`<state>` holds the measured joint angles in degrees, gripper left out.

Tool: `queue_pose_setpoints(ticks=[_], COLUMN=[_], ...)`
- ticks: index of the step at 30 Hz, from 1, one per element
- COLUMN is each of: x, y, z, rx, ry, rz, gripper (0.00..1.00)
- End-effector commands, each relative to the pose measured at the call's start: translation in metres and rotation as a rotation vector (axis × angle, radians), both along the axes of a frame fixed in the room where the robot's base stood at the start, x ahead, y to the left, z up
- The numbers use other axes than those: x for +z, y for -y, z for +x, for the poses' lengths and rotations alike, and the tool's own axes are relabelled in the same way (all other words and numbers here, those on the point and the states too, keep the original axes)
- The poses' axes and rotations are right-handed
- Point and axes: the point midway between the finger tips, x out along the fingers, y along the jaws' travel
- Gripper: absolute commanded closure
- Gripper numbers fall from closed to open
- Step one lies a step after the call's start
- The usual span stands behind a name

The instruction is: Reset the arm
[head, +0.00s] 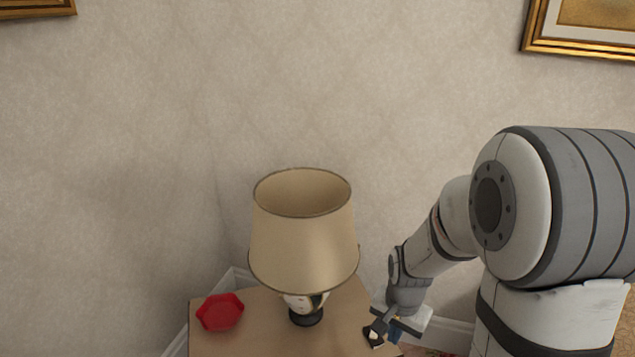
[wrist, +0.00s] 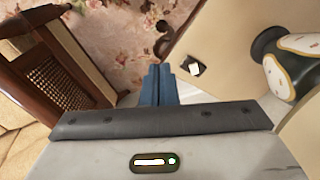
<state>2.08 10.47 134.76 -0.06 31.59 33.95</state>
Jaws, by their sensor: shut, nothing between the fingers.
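My gripper (wrist: 158,84) shows in the wrist view with its two blue fingers together and nothing between them. In the head view my gripper (head: 393,333) is low at the right edge of a small wooden table, partly hidden by the wrist. My arm reaches down to it from the right side of the head view.
A lamp with a beige shade (head: 303,232) stands on the wooden table (head: 260,325), left of my gripper. A red dish (head: 220,312) lies at the table's left. A small black-and-white object (wrist: 192,66) is on the table near my fingers. A wooden chair (wrist: 62,75) is at left.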

Motion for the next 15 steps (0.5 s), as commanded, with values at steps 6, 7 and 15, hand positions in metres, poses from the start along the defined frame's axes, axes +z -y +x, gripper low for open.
queue_pose_setpoints(ticks=[6,7,15], x=[0.121,0.140,0.269], y=[-0.005,-0.006,-0.012], z=[-0.026,-0.032,-0.089], rx=[0.180,0.213,0.491], ry=[0.059,0.068,0.135], rz=[-0.017,-0.021,-0.063], gripper=[1.00,1.00,1.00])
